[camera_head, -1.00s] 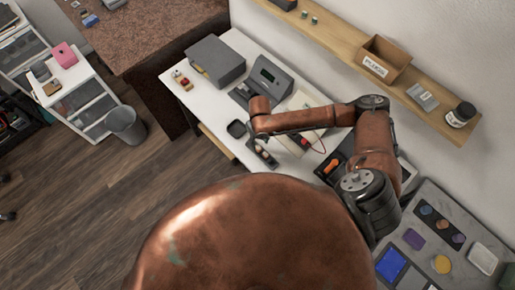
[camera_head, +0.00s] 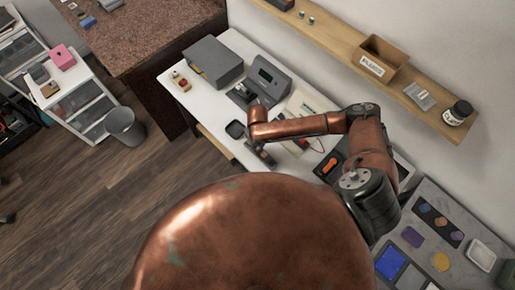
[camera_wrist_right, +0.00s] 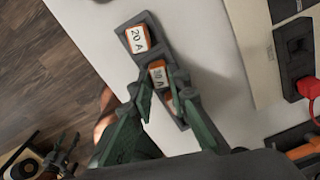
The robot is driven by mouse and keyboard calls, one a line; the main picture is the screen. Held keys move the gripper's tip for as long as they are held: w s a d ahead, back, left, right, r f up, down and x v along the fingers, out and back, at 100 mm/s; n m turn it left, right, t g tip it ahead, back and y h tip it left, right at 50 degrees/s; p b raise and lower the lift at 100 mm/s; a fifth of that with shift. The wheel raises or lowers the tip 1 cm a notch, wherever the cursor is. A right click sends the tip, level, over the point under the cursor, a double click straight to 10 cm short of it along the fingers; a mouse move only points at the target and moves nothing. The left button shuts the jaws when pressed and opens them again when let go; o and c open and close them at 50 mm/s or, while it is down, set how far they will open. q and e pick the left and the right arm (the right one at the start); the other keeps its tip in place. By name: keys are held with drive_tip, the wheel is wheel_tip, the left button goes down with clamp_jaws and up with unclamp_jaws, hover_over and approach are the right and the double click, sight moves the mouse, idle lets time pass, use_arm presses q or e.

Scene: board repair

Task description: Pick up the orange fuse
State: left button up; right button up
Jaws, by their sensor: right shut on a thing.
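In the right wrist view a dark grey fuse holder (camera_wrist_right: 161,50) lies on the white bench. It carries a fuse labelled 20 A (camera_wrist_right: 138,38) at its far end, with orange sides. A second orange-sided fuse (camera_wrist_right: 158,73), its label partly hard to read, sits in the middle of the holder. My right gripper (camera_wrist_right: 161,84) has its green fingers on either side of this second fuse and is shut on it. More orange shows between the fingers, partly hidden. In the head view my right gripper (camera_head: 264,156) is low over the bench's front edge. My left gripper is not in view.
A red plug (camera_wrist_right: 307,87) with a cable is on the right. An orange-handled thing (camera_head: 328,166) lies right of my arm.

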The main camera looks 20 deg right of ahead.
clamp_jaws()
drive_tip(key=shift+r, duration=0.55)
wheel_tip(320, 180, up, 2)
drive_tip(key=shift+a+r, duration=0.1)
drive_tip(key=shift+r, duration=0.1)
drive_tip(key=s+a+r+b, duration=0.1)
drive_tip(key=s+a+r, duration=0.8)
drive_tip(key=s, duration=0.1)
drive_tip(key=shift+a+r, duration=0.3)
drive_tip(key=shift+a, duration=0.1)
drive_tip(key=shift+w, duration=0.15)
